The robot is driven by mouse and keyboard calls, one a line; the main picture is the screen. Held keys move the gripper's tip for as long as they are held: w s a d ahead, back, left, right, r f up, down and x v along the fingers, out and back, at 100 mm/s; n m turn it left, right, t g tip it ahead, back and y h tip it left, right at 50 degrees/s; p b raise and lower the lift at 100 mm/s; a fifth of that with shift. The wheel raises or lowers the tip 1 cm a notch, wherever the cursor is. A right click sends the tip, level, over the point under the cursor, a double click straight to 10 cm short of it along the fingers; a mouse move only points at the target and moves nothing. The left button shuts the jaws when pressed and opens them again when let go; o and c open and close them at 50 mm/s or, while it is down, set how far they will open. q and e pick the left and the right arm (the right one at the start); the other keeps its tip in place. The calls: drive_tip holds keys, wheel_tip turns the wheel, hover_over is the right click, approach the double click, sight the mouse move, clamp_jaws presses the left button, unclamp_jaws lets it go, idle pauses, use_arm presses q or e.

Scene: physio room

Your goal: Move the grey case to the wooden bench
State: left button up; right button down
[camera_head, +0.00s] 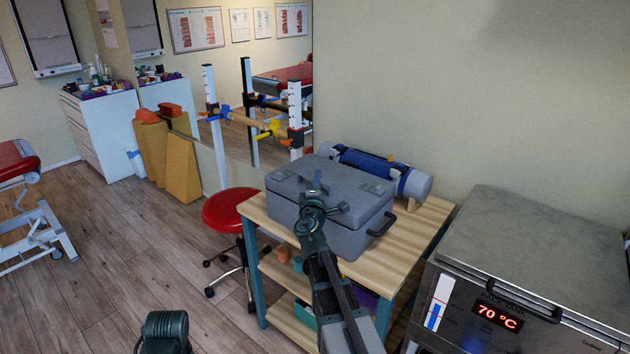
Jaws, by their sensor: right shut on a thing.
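The grey case (361,203) is a closed box with latches and a dark side handle. It appears to rest on the light wooden top of the wooden bench (412,252), which has teal legs. My right arm reaches up from the bottom, and my right gripper (317,188) is at the case's near left part, shut on it. The arm covers part of the case's front, and the exact grip point is hard to see. A dark part of my left arm shows at the bottom left; its gripper is out of view.
A blue and grey roll (378,168) lies behind the case on the bench. A steel heater (545,262) reading 70 °C stands at right. A red stool (228,209) stands left of the bench. Lower shelves hold small items. The floor (130,250) at left is mostly free.

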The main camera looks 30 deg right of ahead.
use_arm(q)
drive_tip(key=shift+r, duration=0.1)
use_arm(e)
drive_tip(key=shift+d+r, duration=0.1)
drive_tip(key=c, duration=1.4)
unclamp_jaws()
drive_tip(key=o, duration=0.5)
drive_tip(key=shift+c, duration=0.2)
drive_tip(key=shift+s, duration=0.15)
